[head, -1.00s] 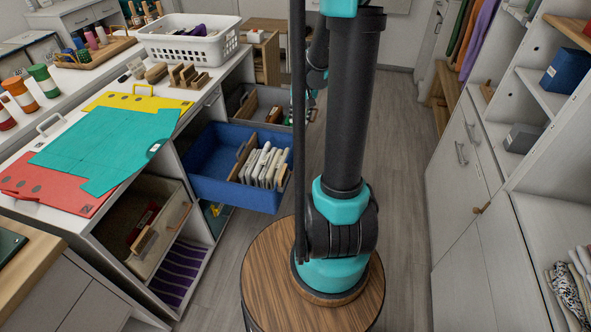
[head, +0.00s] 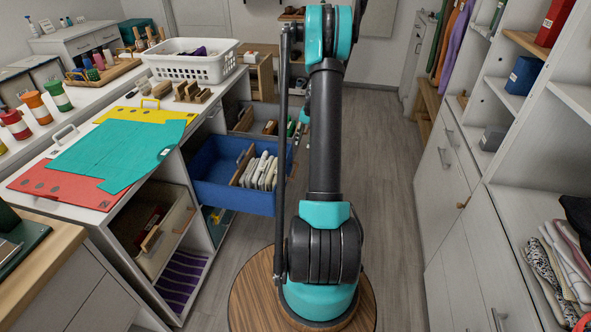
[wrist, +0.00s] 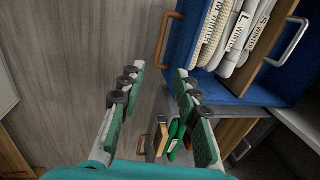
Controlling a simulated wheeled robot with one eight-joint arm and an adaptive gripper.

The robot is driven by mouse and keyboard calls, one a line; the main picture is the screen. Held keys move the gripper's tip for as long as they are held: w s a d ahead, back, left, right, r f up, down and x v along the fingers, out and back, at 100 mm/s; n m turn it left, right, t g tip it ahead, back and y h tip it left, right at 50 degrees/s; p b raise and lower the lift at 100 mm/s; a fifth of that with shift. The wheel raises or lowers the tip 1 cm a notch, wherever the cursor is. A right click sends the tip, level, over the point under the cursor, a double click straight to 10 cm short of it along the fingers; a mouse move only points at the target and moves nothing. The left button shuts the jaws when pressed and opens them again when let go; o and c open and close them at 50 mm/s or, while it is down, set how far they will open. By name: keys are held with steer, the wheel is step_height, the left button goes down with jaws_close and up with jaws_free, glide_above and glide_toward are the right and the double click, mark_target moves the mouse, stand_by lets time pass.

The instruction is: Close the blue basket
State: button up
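The blue basket (head: 235,199) is pulled out from the cabinet on the left in the head view. The handle appears just beyond the fingertips; I cannot tell how far.
A grey bin (head: 258,122) stands out behind the blue basket. The counter holds a white basket (head: 196,67) and a teal folder (head: 125,148) near its edge. Shelving (head: 505,140) lines the right. The floor (head: 385,190) between is clear.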

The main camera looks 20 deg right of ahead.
mark_target(296, 170)
steer(key=a+f, duration=0.1)
steer(key=f, duration=0.4)
steer(key=w+f, duration=0.1)
steer(key=f, duration=0.4)
steer(key=a+f, duration=0.1)
steer(key=f, duration=0.4)
steer(key=shift+w+a+f, duration=0.35)
steer(key=shift+w, duration=0.05)
steer(key=shift+c, duration=0.3)
jaws_close()
